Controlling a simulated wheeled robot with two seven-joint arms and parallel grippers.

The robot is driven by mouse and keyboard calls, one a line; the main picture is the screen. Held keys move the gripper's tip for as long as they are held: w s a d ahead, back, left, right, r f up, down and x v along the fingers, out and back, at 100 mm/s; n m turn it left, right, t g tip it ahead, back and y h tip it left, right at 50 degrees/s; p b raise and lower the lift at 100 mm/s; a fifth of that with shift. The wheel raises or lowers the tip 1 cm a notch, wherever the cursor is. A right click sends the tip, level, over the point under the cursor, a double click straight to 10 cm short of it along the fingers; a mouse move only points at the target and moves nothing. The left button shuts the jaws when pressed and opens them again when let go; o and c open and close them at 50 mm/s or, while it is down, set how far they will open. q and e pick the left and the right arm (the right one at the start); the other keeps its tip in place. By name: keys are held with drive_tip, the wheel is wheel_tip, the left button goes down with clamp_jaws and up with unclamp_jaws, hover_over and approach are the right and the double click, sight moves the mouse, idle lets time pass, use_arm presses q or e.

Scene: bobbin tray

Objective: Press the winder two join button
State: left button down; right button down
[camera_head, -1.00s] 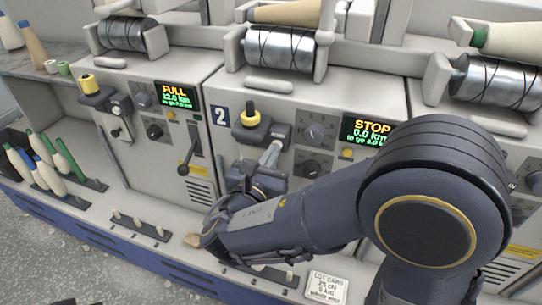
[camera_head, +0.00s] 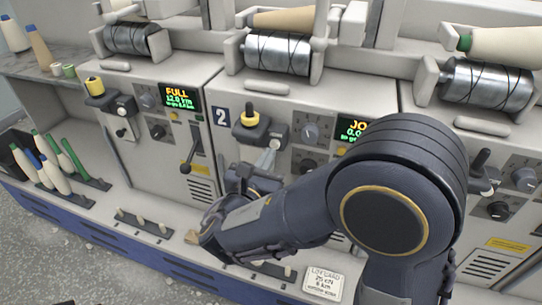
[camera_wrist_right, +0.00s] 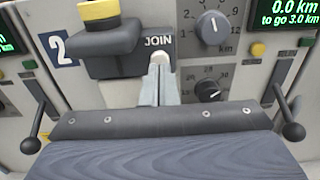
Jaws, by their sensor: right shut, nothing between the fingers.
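Winder two carries a "2" plate (camera_head: 221,115) and a dark control block marked JOIN (camera_wrist_right: 112,57) with a yellow-and-black knob on top. The pale round join button (camera_wrist_right: 162,58) is at the block's right end in the wrist view. My right gripper (camera_wrist_right: 158,75) is shut and empty, its tips right at the button's lower edge; contact looks likely but the tips partly cover it. In the head view the right gripper (camera_head: 268,155) reaches up to the block. My left gripper is not in view.
Dials (camera_wrist_right: 212,28) sit right of the button. A black lever (camera_wrist_right: 287,125) is on the right in the wrist view. Winder one's display (camera_head: 180,98) reads FULL. Bobbins (camera_head: 50,165) stand at the lower left; a lot card (camera_head: 323,283) lies below.

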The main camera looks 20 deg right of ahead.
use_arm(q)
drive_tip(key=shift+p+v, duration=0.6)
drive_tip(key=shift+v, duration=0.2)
use_arm(e)
drive_tip(key=v, duration=1.1)
drive_tip(key=shift+a, duration=0.2)
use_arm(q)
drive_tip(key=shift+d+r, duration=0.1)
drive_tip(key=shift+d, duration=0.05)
